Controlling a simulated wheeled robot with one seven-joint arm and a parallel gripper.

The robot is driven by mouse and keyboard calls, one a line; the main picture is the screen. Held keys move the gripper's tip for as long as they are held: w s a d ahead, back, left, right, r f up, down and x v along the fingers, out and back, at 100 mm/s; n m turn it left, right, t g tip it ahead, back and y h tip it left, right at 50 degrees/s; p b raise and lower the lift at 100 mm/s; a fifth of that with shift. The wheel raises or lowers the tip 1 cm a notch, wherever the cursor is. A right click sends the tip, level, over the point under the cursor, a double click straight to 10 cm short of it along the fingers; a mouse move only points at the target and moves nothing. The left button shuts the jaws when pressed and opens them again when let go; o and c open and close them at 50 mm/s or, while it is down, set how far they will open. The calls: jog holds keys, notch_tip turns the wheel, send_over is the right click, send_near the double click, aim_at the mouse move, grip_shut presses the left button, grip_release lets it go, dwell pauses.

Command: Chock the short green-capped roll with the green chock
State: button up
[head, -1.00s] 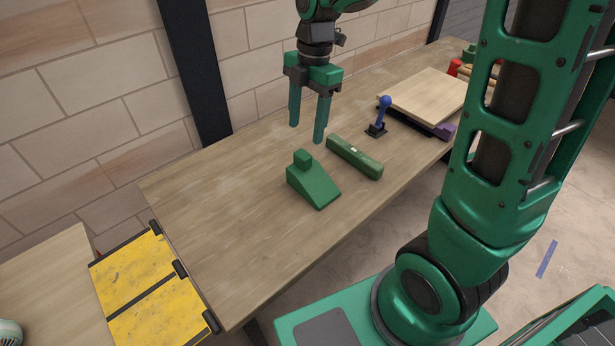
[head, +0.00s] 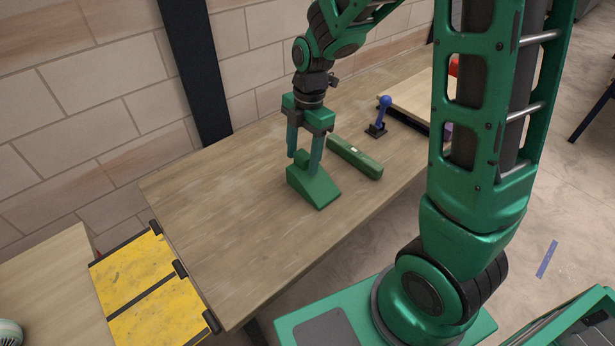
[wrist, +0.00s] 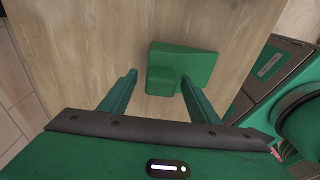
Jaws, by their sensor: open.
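The green chock (head: 318,190) is a wedge with a raised block at its tall end. It rests on the wooden table (head: 230,220). My gripper (head: 303,163) is open and points down at the block end of the chock. In the wrist view the chock (wrist: 200,66) lies beyond the fingertips, with its block (wrist: 162,81) in the gap between the two open fingers (wrist: 159,80). I cannot tell whether the fingers touch the block. I cannot make out the short green-capped roll in these views.
A green bar (head: 354,158) lies right of the chock. A blue-knobbed lever (head: 383,112) and a pale board (head: 410,92) stand farther back. Yellow plates (head: 140,285) bridge to another table (head: 45,285), where a cropped white-and-green round thing (head: 9,332) shows. The near-left tabletop is clear.

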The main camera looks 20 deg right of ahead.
grip_shut()
jog(key=shift+r, duration=0.1)
jog(key=shift+r, duration=0.45)
jog(key=r, duration=0.3)
jog(key=shift+s+a+r, duration=0.25)
jog(key=shift+a+r, duration=0.15)
jog(key=s+a+r, duration=0.6)
jog(key=a, duration=0.2)
jog(key=shift+a, duration=0.4)
jog(key=shift+r, duration=0.1)
